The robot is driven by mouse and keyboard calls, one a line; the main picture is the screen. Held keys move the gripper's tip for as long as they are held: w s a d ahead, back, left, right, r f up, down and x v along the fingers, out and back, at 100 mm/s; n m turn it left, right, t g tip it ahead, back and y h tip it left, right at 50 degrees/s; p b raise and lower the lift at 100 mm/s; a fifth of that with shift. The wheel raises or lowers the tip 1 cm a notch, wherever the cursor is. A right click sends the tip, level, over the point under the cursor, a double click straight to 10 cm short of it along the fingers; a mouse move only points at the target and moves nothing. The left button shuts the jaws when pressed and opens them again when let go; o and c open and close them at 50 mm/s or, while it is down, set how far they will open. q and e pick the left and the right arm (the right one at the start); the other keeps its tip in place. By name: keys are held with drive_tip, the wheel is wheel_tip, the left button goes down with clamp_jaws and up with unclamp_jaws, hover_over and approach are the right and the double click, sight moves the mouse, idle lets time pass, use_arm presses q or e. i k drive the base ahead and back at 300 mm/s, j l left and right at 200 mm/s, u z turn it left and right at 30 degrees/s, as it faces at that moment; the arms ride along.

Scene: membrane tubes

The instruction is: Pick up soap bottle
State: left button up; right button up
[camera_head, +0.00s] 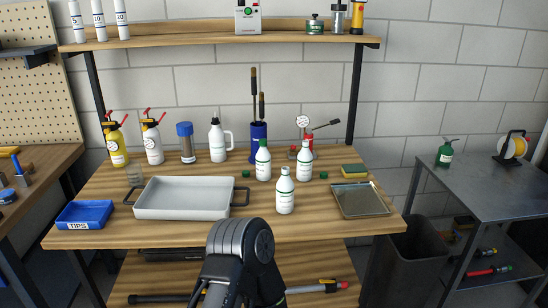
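Three white bottles with green-and-white labels stand upright on the wooden workbench: one in front (285,194), one at back left with a green top (263,163), and one at back right (304,162). I cannot read their labels to tell which is the soap bottle. A white bottle with a side handle (217,145) stands further left. One of my arms rises at the bottom centre, below the front bottle. Neither of my grippers shows, and no bottle is held.
A grey-white tray (184,213) and a blue TIPS box (84,214) lie left. A metal tray (362,213) and yellow sponge (355,169) lie right. Small green pieces (323,175) lie by the bottles. A blue cylinder with brushes (258,137) stands behind.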

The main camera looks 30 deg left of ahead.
sight(263, 158)
drive_tip(key=l+u, duration=0.1)
drive_tip(key=u, duration=0.55)
drive_tip(key=i+l+u, duration=0.15)
drive_tip(key=l+u, duration=0.25)
drive_tip(key=l, duration=0.45)
drive_tip(key=l+u, duration=0.45)
drive_tip(key=l, duration=1.3)
drive_tip(key=k, duration=0.05)
